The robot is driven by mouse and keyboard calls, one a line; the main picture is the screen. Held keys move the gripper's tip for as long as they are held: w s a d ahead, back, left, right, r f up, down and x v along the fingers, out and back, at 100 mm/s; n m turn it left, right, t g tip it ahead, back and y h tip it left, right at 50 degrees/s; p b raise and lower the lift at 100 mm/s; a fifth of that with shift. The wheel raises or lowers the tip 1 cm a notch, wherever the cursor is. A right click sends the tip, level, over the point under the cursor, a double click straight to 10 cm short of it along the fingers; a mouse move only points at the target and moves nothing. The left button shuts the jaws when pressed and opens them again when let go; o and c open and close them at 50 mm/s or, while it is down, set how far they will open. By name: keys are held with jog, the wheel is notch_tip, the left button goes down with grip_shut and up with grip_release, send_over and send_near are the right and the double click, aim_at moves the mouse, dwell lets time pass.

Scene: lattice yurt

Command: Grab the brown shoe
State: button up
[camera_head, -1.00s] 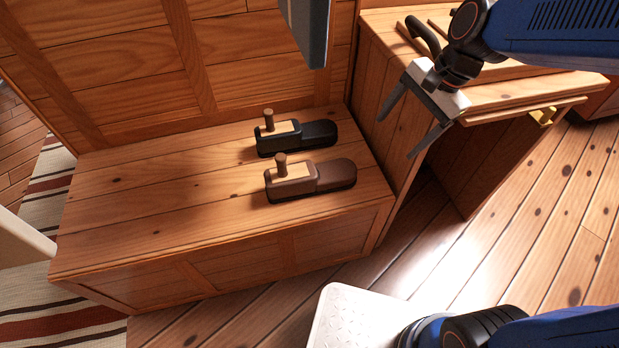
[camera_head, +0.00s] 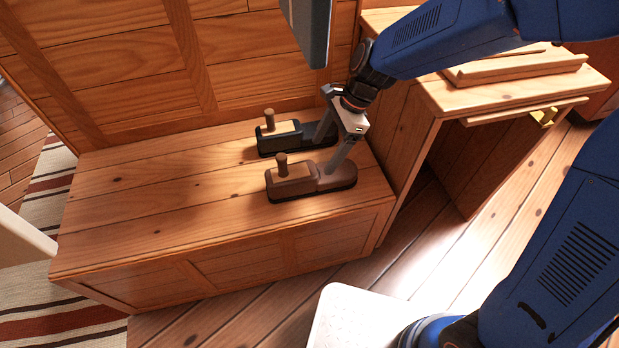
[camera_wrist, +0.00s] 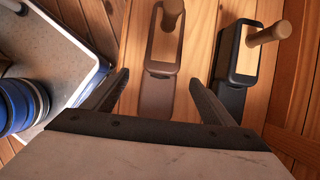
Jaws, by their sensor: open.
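The brown shoe (camera_head: 290,183) lies on the wooden bench, nearer the front edge, with an upright peg at its left end. A black shoe (camera_head: 278,138) of the same shape lies behind it. My gripper (camera_head: 323,158) is open and empty, pointing down over the right part of the shoes. In the wrist view, the brown shoe (camera_wrist: 159,80) lies ahead of my gripper (camera_wrist: 160,82), between the spread fingers. The black shoe (camera_wrist: 233,80) is to the right, beyond the right finger. I cannot tell the height of the fingertips above the brown shoe.
The bench top (camera_head: 150,210) is clear to the left of the shoes. A wooden panel wall rises behind it. A wooden table (camera_head: 470,95) with boards on top stands close on the right. A grey panel (camera_head: 308,30) hangs above the back.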

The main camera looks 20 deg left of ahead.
aim_at(310, 175)
jog(key=x, duration=1.1)
jog(key=shift+w+a+f, duration=0.1)
jog(key=shift+f, duration=0.05)
jog(key=shift+c, duration=0.3)
jog(key=c, duration=1.4)
